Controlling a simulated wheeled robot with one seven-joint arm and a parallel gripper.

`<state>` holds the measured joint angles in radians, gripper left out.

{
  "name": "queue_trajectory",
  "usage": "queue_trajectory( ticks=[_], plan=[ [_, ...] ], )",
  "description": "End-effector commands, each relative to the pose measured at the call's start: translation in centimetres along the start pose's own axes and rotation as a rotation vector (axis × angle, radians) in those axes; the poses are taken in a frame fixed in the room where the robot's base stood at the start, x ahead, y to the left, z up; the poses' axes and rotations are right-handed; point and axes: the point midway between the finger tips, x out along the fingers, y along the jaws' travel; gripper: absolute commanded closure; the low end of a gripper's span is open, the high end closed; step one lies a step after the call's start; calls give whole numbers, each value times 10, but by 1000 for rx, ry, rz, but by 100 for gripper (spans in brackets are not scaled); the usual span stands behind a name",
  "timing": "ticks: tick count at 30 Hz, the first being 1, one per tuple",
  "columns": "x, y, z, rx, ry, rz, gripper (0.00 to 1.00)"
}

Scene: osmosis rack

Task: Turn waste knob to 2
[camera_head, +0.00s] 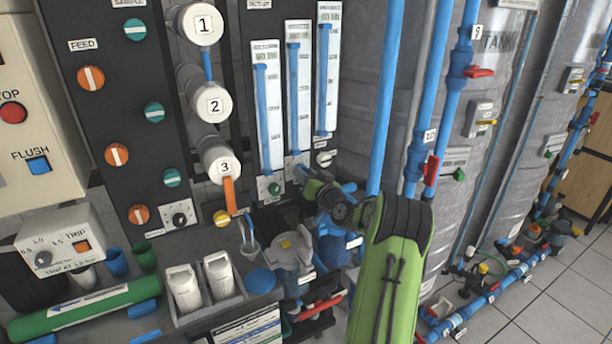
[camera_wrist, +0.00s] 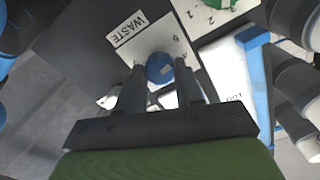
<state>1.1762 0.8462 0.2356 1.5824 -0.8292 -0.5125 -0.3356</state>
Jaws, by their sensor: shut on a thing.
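The waste knob (camera_wrist: 160,68) is a small blue round knob on a white dial plate beside the label WASTE in the wrist view. Some scale numbers show to its right; its pointer cannot be read. My gripper (camera_wrist: 159,76) has one dark finger on each side of the knob and is shut on it. In the head view my gripper (camera_head: 303,180) is at the panel's lower right, below the flow tubes, and covers the waste knob there.
A green knob (camera_head: 275,188) on its own plate sits just left of my gripper. Flow tubes (camera_head: 298,95) stand above. Numbered white housings (camera_head: 213,103) and an orange-handled valve (camera_head: 229,195) are to the left. Blue pipes (camera_head: 388,80) and grey tanks are to the right.

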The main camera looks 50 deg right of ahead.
Motion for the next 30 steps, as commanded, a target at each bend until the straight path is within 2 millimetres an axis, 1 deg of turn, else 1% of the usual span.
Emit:
queue_trajectory(
  ticks=[30],
  plan=[
    [0,0,-2,961,-1,2,95]
  ],
)
